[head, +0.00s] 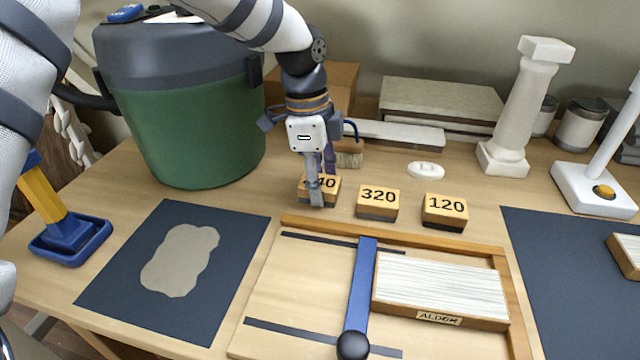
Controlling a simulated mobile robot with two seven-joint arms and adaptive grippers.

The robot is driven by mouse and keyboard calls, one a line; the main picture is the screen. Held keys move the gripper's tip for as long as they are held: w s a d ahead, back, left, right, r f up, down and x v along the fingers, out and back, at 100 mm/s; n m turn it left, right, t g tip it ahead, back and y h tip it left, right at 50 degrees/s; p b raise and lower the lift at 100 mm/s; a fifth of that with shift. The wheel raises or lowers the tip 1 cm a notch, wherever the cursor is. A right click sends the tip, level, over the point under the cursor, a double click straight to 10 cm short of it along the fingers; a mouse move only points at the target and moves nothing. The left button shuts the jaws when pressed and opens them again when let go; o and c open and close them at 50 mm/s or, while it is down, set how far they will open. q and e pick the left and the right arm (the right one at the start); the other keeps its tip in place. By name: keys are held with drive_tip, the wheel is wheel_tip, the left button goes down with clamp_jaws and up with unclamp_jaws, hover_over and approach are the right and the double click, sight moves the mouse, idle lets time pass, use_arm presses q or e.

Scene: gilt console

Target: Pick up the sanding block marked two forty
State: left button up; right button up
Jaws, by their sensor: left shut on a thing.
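A small sanding block (332,193) with a wooden top is at the left end of a row of three. Its number is partly covered by my left gripper (319,190); only "40" shows. My left gripper points down over this block and is shut on it, one finger in front of its near face. The block looks level and at about table height; I cannot tell whether it touches the table. The block marked 320 (377,203) and the block marked 120 (444,212) sit to its right, apart from it. My right gripper is not in view.
A green bin (200,125) stands behind left. A brush (350,155) lies just behind the held block. A wooden jig with a blue bar (362,290) and a board lies in front. A dark mat (120,270) is front left. A white column (512,110) stands back right.

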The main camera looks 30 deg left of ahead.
sight(323, 185)
use_arm(q)
drive_tip(key=shift+r, duration=0.45)
drive_tip(key=r, duration=0.2)
drive_tip(key=s+r, duration=0.1)
drive_tip(key=r, duration=0.1)
drive_tip(key=shift+d, duration=0.15)
drive_tip(key=s+d+r+p, duration=0.1)
drive_tip(key=s+d+r, duration=0.1)
drive_tip(key=s+r, duration=0.2)
drive_tip(key=s+d+r+p, duration=0.1)
drive_tip(key=s+r, duration=0.3)
drive_tip(key=s, duration=0.4)
drive_tip(key=shift+s+d, duration=0.2)
drive_tip(key=shift+d, duration=0.15)
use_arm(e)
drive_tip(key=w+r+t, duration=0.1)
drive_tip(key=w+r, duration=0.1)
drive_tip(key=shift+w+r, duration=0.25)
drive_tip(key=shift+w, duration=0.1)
use_arm(q)
drive_tip(key=shift+o, duration=0.9)
drive_tip(key=shift+c, duration=0.2)
